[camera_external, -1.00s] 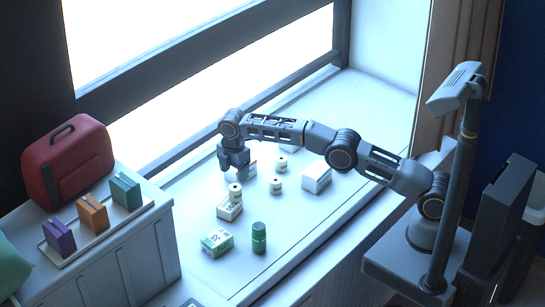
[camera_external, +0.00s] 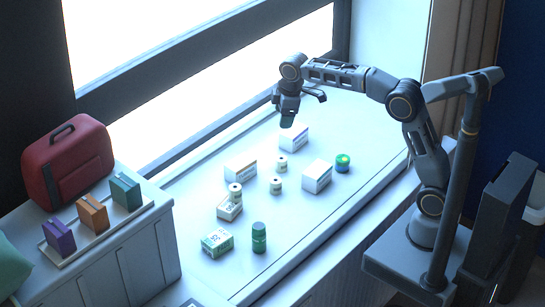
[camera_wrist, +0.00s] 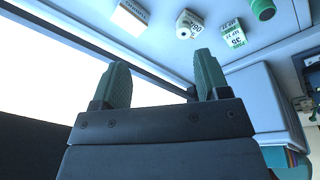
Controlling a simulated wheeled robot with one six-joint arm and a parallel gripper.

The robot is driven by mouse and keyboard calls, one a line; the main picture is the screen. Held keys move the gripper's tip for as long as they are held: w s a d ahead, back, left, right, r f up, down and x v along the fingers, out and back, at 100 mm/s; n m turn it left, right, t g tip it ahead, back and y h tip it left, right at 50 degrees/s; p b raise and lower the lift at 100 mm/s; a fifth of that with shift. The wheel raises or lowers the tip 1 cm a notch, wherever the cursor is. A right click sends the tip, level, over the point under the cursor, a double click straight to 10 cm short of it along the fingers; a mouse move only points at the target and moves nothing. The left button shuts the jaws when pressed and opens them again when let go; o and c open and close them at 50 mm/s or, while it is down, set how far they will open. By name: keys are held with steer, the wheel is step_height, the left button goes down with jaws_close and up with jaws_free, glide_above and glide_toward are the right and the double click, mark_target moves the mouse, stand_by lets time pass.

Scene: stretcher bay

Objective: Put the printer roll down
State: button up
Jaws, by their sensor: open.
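Several small cream rolls, which look like printer rolls, are on the pale window sill (camera_external: 205,270). One roll (camera_external: 235,190) stands on a small box (camera_external: 229,211). Two others, a nearer roll (camera_external: 276,185) and a farther roll (camera_external: 282,165), stand upright on the sill. I cannot tell which one the task means. My gripper (camera_external: 304,108) is open and empty, raised above the far part of the sill, apart from every roll. In the wrist view my gripper (camera_wrist: 163,78) has its two green fingers spread with nothing between them. The roll on the box (camera_wrist: 184,33) shows beyond them.
White boxes stand nearby: a left box (camera_external: 240,171), a far box (camera_external: 294,139) and a right box (camera_external: 317,177). A green-labelled box (camera_external: 217,242), a green cylinder (camera_external: 259,238) and a green-topped round item (camera_external: 343,162) also stand here. The sill's front right is clear.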

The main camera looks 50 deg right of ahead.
steer(key=s+d+r+m+t, duration=0.1)
steer(key=s+d+m, duration=0.5)
steer(key=s, duration=0.7)
steer(key=s+d+f+m, duration=0.2)
steer(key=s+f, duration=0.1)
steer(key=s, duration=0.3)
steer(key=s+d+f+m+t, duration=0.1)
steer(key=s+d+f+m, duration=0.1)
steer(key=s, duration=0.5)
steer(key=shift+d+f+t, duration=0.3)
steer(key=shift+d+f, duration=0.15)
steer(key=shift+f, duration=0.25)
steer(key=shift+o, duration=0.4)
